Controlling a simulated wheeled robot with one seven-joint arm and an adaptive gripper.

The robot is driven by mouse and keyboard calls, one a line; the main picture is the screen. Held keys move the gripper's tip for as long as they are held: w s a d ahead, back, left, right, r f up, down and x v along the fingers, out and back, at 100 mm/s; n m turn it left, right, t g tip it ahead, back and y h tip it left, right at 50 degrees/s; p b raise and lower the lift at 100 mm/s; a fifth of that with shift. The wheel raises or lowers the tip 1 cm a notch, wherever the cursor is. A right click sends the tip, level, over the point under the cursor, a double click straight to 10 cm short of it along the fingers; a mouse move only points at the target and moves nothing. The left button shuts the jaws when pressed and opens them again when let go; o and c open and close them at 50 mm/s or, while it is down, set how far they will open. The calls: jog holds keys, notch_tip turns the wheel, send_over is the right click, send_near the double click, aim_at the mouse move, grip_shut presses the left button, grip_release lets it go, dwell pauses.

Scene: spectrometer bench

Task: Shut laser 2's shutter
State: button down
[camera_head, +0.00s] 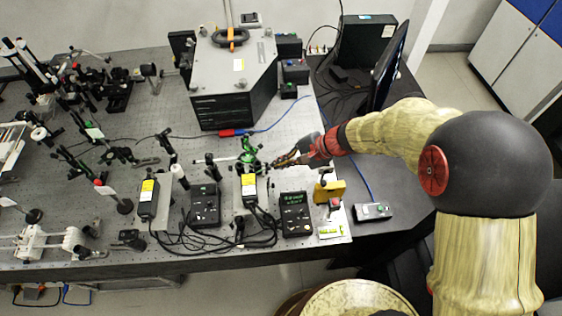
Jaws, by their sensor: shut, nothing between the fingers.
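Two black laser-like boxes with yellow labels stand near the bench's front edge, one at left (147,197) and one nearer the middle (249,190). I cannot read which is laser 2. A green-ringed optical mount (249,151) stands just behind the middle box. My gripper (275,163) reaches in from the right, low over the bench. It is shut and empty, just right of the green mount and behind the middle box. Whether it touches anything is too small to tell. The shutter and its position cannot be made out.
Black controllers (205,206) and (295,214) stand beside the boxes, with loose black cables in front. A yellow device (329,190) sits at the right edge. A large grey-topped spectrometer box (235,80) stands behind. Many optic mounts crowd the left.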

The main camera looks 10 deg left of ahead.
jog(key=shift+r+p, duration=0.15)
jog(key=shift+p, duration=0.15)
jog(key=shift+a+r+h+p, duration=0.1)
jog(key=shift+h+p, duration=0.2)
jog(key=shift+p, duration=0.1)
